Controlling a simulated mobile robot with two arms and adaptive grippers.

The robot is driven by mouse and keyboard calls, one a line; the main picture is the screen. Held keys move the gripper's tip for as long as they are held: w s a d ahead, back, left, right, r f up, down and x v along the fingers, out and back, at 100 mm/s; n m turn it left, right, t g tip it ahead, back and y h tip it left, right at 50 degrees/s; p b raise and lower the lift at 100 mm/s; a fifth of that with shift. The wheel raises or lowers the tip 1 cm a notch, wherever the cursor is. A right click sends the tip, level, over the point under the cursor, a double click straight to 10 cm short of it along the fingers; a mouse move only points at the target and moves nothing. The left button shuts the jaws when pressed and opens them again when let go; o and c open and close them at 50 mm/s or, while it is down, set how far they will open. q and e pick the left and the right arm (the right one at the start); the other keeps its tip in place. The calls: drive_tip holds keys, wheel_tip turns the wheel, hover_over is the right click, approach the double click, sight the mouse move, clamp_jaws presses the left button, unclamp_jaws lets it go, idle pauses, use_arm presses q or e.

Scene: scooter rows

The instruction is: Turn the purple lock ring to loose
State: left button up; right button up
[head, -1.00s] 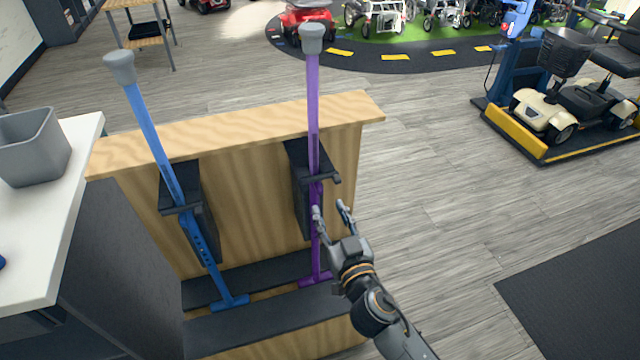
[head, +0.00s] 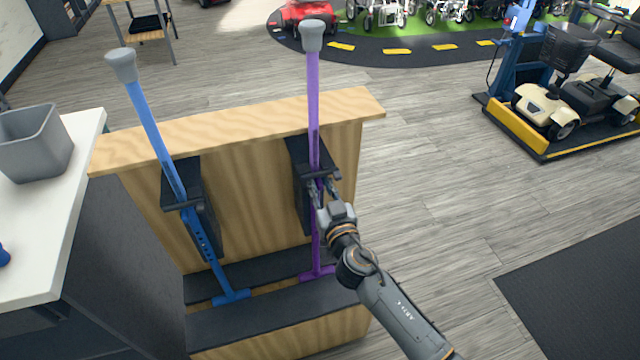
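A purple cane (head: 313,95) stands upside down in the wooden rack, its grey rubber tip up and its purple handle (head: 318,273) low on the dark ledge. A black holder clasps its shaft at mid height. The purple lock ring cannot be made out; the gripper covers that part of the shaft. My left gripper is not in view.
A blue cane (head: 150,120) leans in the same wooden rack (head: 250,128) to the left. A white counter (head: 85,150) with a grey bin (head: 35,143) is at the far left.

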drive_tip(key=shift+s+r, duration=0.1)
clamp_jaws()
drive_tip(key=shift+d, duration=0.1)
drive_tip(key=shift+r+n+y, duration=0.1)
drive_tip(key=shift+n+y, duration=0.2)
drive_tip(key=shift+y, duration=0.1)
drive_tip(key=shift+w+d+n+g+y+b, duration=0.25)
drive_tip(key=shift+w+d+n+g+y, duration=0.15)
drive_tip(key=shift+n+g+y, duration=1.25)
drive_tip(key=shift+w+d+n+g+y+b, duration=0.25)
drive_tip(key=shift+w+d+n+g+y, duration=0.15)
drive_tip(key=shift+n+g+y, duration=1.25)
drive_tip(key=shift+w+d+n+g+y+b, duration=0.25)
drive_tip(key=shift+w+d+n+g+y, duration=0.15)
drive_tip(key=shift+n+g+y, duration=1.25)
drive_tip(key=shift+g+y, duration=0.25)
drive_tip(key=shift+g, duration=0.2)
